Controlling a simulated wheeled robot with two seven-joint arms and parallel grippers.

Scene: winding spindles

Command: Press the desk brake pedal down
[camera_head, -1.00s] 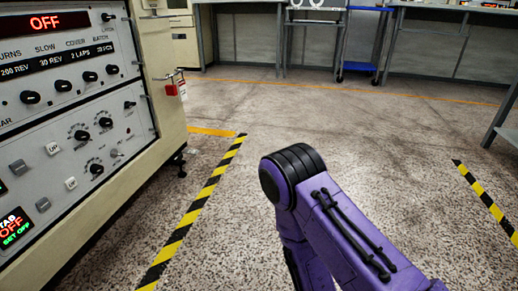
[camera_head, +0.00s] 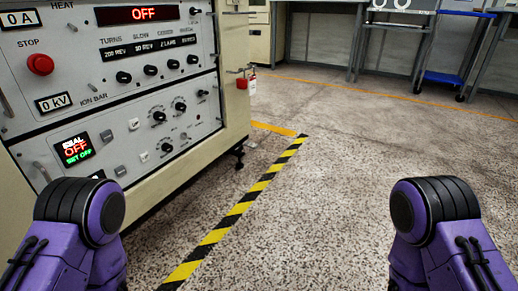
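No desk brake pedal can be made out in the head view. My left arm (camera_head: 82,225) shows as a purple link with a black joint at the lower left, in front of the machine cabinet. My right arm (camera_head: 436,225) shows the same way at the lower right, over the speckled floor. Both grippers are outside the picture, so their state is hidden.
A cream control cabinet (camera_head: 185,150) with knobs, displays reading OFF and a red stop button (camera_head: 40,64) fills the left. A yellow-black floor stripe (camera_head: 240,205) runs beside it. Benches and a blue cart (camera_head: 444,78) stand at the back. The middle floor is clear.

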